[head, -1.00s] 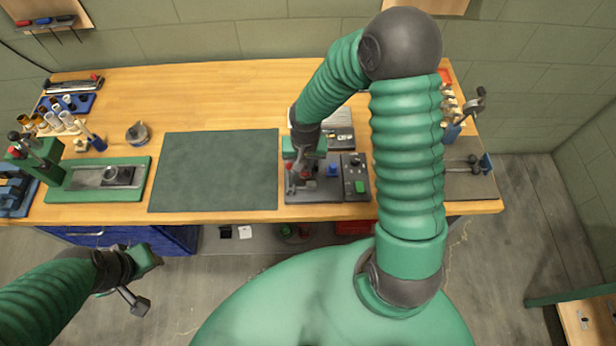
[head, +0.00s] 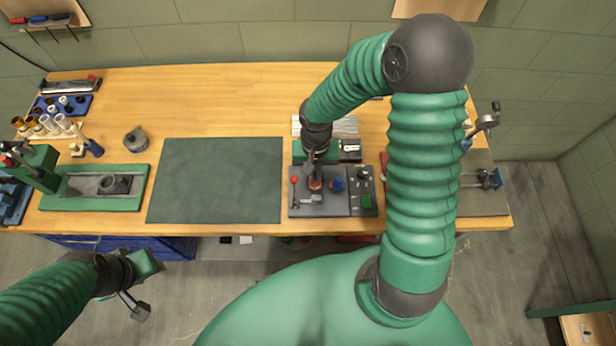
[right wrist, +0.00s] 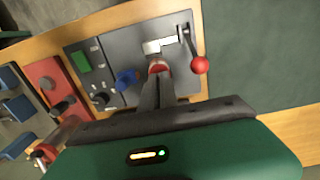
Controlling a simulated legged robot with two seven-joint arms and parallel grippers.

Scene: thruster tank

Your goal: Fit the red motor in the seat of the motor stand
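The motor stand (head: 304,208) is a dark grey plate near the front edge of the bench, right of the green mat. The red motor (head: 315,185) is over the plate, directly under my right gripper (head: 316,174). In the right wrist view the right fingers (right wrist: 158,85) are close together, with the red motor (right wrist: 159,67) between their tips. The stand's red-balled lever (right wrist: 200,65) and a pale metal piece (right wrist: 158,46) are beside the motor. The seat is hidden, so I cannot tell whether the motor is in it. My left gripper (head: 134,305) hangs in front of the bench, away from the stand.
A blue part (head: 337,184) is close to the right of the motor. A control box (head: 364,190) with a green button adjoins the stand. The green mat (head: 215,180) is bare. A green fixture (head: 95,187) stands at left.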

